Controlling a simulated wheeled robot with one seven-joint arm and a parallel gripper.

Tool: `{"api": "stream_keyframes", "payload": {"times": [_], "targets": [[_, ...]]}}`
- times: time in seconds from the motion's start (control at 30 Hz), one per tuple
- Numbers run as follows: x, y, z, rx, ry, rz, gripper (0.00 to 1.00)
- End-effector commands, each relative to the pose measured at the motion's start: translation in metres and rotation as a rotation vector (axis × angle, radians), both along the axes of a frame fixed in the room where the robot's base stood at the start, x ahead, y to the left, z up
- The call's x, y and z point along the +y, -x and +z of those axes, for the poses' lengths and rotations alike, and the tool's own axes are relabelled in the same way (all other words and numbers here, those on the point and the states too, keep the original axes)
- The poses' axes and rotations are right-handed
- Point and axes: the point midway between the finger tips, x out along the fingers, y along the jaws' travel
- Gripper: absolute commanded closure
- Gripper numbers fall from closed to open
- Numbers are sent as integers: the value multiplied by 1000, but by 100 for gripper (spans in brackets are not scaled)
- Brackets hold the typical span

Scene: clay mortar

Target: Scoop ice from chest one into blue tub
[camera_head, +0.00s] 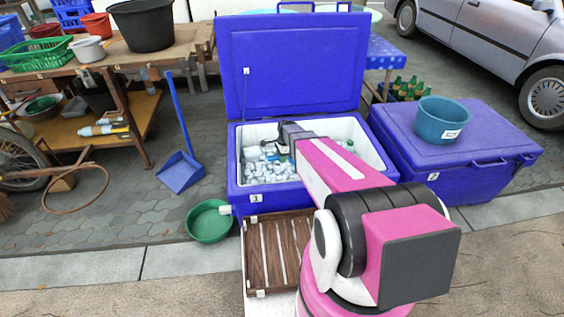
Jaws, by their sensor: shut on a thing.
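The open blue chest (300,198) stands in the middle with its lid (293,65) raised. Its white inside holds loose ice (268,173) and some bottles; the small label on its front looks like a 3. The blue tub (441,119) sits upright on the closed blue chest to the right, and its inside looks empty. My arm reaches into the open chest, and my gripper (280,150) is low over the ice at the chest's left half. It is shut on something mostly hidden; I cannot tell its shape.
The closed chest (480,150) stands close on the right. A green basin (209,221) and a blue dustpan (180,172) are on the paving to the left. A wooden table (150,60) with basins stands at the back left. A slatted wooden piece (275,250) lies before the open chest.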

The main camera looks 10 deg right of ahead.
Motion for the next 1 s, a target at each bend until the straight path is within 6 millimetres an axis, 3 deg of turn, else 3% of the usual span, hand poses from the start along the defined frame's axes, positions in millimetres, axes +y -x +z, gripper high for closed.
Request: {"api": "stream_keyframes", "payload": {"times": [1.0], "targets": [[11,3,96,-6,29,1,92]]}}
